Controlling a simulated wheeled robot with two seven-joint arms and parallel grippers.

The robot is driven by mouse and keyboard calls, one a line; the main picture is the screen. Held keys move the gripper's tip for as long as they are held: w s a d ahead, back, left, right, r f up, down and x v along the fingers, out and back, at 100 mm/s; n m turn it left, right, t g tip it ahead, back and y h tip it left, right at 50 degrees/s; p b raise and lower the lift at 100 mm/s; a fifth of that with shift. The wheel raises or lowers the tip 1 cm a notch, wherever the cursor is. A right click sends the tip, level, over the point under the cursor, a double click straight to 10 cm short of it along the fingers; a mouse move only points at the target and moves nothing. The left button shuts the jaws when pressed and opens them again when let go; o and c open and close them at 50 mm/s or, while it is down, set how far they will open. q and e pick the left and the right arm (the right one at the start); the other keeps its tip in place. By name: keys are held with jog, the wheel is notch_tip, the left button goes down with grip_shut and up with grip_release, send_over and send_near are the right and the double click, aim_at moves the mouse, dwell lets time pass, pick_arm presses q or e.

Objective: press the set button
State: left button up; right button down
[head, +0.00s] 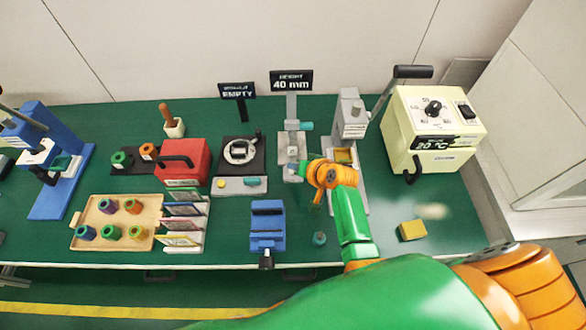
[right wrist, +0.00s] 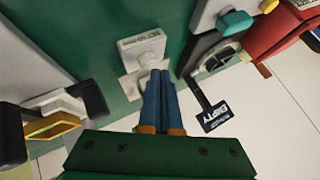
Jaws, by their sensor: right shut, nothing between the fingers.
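A grey height stand (head: 291,140) with a teal knob stands under the "40 mm" sign (head: 291,80). A small pale block at its lower part shows in the right wrist view (right wrist: 140,46). I cannot make out a label reading "set" on any button. My right gripper (right wrist: 160,73) is shut and empty, its blue fingertips overlapping the lower edge of that pale block; I cannot tell whether they touch. In the head view my orange wrist hides part of the stand's right side. My left gripper is not in view.
A grey panel (head: 235,187) with a yellow and a teal button lies left of the stand. A tall grey machine (head: 352,110) stands close right. A blue vise (head: 267,228), a yellow block (head: 412,230) and a cream heater box (head: 428,155) are around my arm.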

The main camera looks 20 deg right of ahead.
jog(key=shift+f+b, duration=0.3)
jog(key=shift+f, duration=0.2)
dwell(0.3)
jog(key=shift+r+p, duration=0.95)
jog(key=shift+p, duration=0.1)
jog(key=shift+r, duration=0.1)
notch_tip(320, 180, up, 5)
jog(key=p, duration=0.5)
